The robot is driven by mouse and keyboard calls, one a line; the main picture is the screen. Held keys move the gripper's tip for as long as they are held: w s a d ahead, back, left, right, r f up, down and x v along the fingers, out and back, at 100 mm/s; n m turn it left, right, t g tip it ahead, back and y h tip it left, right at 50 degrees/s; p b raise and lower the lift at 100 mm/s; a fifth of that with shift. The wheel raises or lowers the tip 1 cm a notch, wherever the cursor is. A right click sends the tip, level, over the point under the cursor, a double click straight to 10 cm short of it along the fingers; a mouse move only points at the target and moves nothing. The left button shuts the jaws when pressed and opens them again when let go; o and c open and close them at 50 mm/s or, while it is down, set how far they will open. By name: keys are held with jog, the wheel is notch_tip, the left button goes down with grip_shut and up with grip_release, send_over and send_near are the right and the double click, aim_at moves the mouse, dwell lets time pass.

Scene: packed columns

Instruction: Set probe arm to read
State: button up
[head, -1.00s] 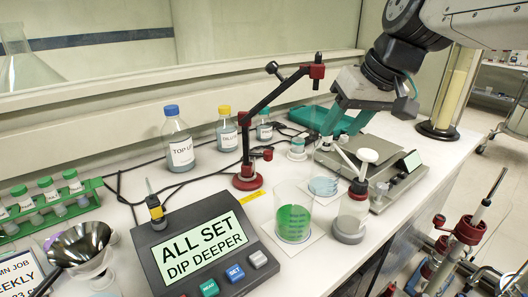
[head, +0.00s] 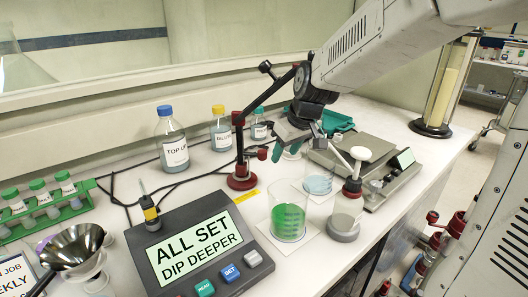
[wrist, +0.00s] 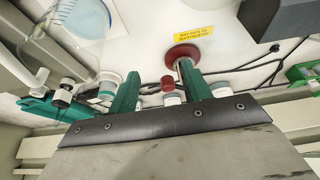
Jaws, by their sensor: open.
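The probe arm (head: 243,119) stands on a red round base, a metal post with a black slanted arm rising to the right. Its upper right end is partly hidden behind my arm. A red knob (head: 262,153) sticks out from the post. The base also shows in the wrist view (wrist: 183,55). My gripper (head: 300,147), with teal fingers, is open and right of the post, apart from it. In the wrist view, the red knob and post show between or just beyond the fingers (wrist: 162,92). The meter screen (head: 196,245) reads "ALL SET DIP DEEPER". A beaker of green liquid (head: 289,220) stands on a white mat.
Bottles with blue, yellow (head: 221,130) and green caps stand behind the post. A balance (head: 375,170), a white-topped bottle (head: 344,222) and a shallow dish (head: 318,184) are to the right. A green tube rack (head: 45,208) and funnel (head: 73,247) are left. Cables cross the bench.

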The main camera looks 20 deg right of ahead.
aim_at(264, 152)
jog(key=w, duration=0.2)
jog(key=w+a, duration=0.1)
jog(key=w, duration=0.2)
jog(key=w+a, duration=0.1)
jog(key=w, duration=0.1)
jog(key=shift+w+a, duration=0.2)
jog(key=shift+x, duration=2.4)
jog(key=shift+s+d+f, duration=0.1)
jog(key=shift+s, duration=0.05)
grip_shut()
